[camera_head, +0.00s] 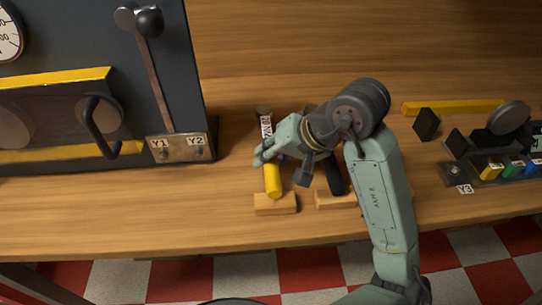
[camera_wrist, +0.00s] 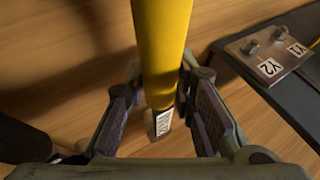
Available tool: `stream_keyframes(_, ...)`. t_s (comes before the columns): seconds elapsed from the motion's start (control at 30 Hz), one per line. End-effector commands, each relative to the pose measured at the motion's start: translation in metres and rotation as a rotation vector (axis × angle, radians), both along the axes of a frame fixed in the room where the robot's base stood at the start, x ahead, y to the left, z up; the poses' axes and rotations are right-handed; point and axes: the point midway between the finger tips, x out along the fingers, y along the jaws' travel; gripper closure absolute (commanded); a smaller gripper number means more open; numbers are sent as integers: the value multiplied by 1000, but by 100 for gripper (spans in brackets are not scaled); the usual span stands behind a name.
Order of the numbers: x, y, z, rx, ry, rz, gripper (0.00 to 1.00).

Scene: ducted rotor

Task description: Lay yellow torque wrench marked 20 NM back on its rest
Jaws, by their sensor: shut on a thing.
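The yellow torque wrench (camera_head: 273,181) has a yellow handle toward the table's front and a white label on its shaft, too small to read surely. My gripper (camera_head: 268,154) is shut on it near the middle, from above. In the wrist view the yellow handle (camera_wrist: 162,45) runs between the two fingers of my gripper (camera_wrist: 163,108), with the label beyond. A wooden rest block (camera_head: 275,207) lies at the handle's front end. The handle end is over or just behind this block; I cannot tell whether it touches.
A black-handled tool (camera_head: 333,174) lies to the right, by a second wooden block (camera_head: 335,200), partly hidden by my arm. A dark machine panel with a lever (camera_head: 153,70) and a Y1/Y2 plate (camera_head: 180,150) stands left. Coloured blocks (camera_head: 490,170) sit at the right.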

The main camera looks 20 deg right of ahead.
Motion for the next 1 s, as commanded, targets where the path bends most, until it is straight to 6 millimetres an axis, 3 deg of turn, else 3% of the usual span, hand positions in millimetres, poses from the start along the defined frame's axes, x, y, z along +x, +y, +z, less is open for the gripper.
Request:
stream_keyframes(0.8, 0, 0, -3, 0, -2, 1, 100)
stream_keyframes(0.83, 0, 0, -3, 0, -2, 1, 75)
stream_keyframes(1.0, 0, 0, -3, 0, -2, 1, 63)
